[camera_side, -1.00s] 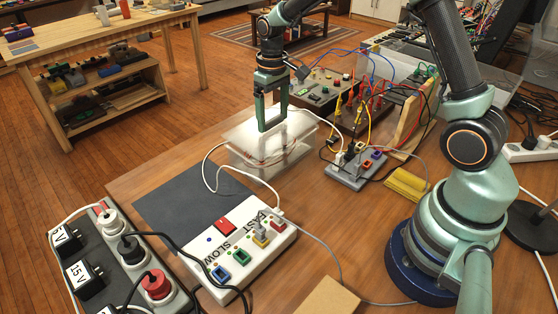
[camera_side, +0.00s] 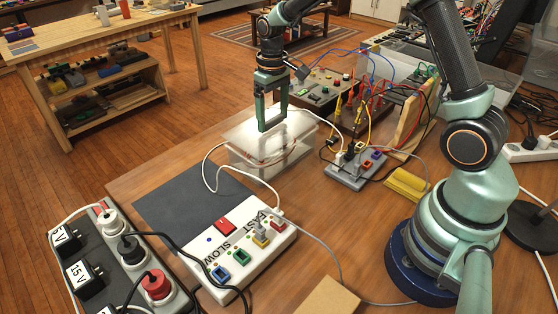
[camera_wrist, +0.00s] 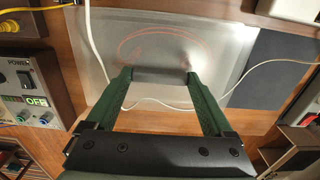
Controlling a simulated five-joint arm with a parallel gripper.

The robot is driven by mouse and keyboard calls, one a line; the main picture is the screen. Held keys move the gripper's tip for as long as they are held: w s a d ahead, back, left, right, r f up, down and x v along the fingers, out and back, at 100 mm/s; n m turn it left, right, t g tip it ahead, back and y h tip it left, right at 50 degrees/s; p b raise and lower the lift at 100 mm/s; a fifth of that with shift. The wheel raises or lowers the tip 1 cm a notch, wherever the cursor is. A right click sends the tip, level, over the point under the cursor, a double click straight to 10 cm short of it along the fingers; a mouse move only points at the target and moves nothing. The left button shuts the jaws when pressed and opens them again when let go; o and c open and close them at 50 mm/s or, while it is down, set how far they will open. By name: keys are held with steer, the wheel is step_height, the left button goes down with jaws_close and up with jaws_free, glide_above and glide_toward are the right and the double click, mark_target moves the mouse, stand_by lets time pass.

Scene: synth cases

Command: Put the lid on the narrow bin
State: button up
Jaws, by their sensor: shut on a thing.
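The lid (camera_side: 240,134) is a translucent, frosted flat sheet, level over the bin. The narrow bin (camera_side: 262,163) is a clear box on the wooden table, beside the dark grey mat. My gripper (camera_side: 271,127) points down at the lid's middle. In the wrist view the two green fingers (camera_wrist: 161,76) are closed on a grey raised grip at the middle of the lid (camera_wrist: 215,40). A reddish loop shows faintly through the lid. I cannot tell whether the lid's edge touches the bin's rim all round.
A white cord (camera_side: 206,166) loops close to the bin's left and front. The FAST/SLOW switch box (camera_side: 240,245) stands in front, near the dark mat (camera_side: 170,210). A grey socket block (camera_side: 355,168) and wired instruments (camera_side: 322,92) stand right and behind. A power strip (camera_side: 130,250) lies front left.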

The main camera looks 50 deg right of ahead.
mark_target(273, 119)
steer(key=shift+f, duration=0.95)
steer(key=o, duration=1.1)
steer(key=shift+o, duration=0.2)
step_height(273, 119, up, 12)
steer(key=shift+r, duration=0.1)
